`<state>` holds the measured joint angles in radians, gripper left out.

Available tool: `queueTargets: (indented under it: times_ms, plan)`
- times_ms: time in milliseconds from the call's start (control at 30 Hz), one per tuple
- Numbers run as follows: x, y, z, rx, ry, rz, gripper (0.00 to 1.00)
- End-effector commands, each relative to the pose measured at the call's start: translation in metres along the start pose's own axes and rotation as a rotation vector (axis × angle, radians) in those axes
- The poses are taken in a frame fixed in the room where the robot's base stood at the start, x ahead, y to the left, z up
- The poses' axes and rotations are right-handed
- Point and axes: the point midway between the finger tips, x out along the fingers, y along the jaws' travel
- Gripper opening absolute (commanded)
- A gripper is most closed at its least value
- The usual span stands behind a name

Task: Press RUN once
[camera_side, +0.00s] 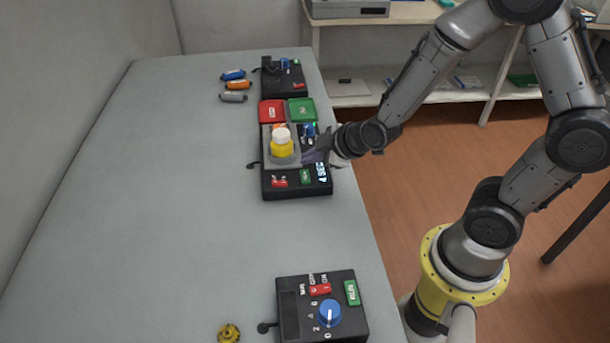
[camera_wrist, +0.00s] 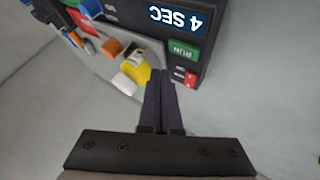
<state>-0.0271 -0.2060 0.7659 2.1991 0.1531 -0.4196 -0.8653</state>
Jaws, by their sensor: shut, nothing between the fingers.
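The middle black device (camera_side: 297,191) has a display reading 4 SEC (camera_side: 322,172), and it also shows in the wrist view (camera_wrist: 178,20). The green RUN button (camera_side: 305,177) sits beside the display; its label reads upside down in the wrist view (camera_wrist: 183,51). A red switch (camera_side: 279,182) is next to it, seen too in the wrist view (camera_wrist: 190,79). My gripper (camera_wrist: 159,74) is shut and empty, its dark fingers together. In the side view my gripper (camera_side: 305,158) is over the device, near the yellow piece and apart from RUN in the picture. Its exact height is unclear.
A yellow piece with a white top (camera_side: 282,147) stands on a grey plate. Red (camera_side: 272,112) and green (camera_side: 301,109) trays lie behind. Another black box (camera_side: 290,83), several small cylinders (camera_side: 236,86) and a front box with a blue dial (camera_side: 329,314) flank it. The table's left is clear.

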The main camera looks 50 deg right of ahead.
Motion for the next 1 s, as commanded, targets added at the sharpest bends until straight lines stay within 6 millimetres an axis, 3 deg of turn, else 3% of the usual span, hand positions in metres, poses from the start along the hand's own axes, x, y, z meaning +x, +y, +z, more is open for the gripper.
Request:
queueTargets:
  times_ms: [300, 1000]
  plan:
    - [-0.018, 0.013, -0.013, 0.001, 0.001, 0.001, 0.00]
    - [-0.020, 0.015, -0.015, 0.002, 0.004, 0.005, 0.00]
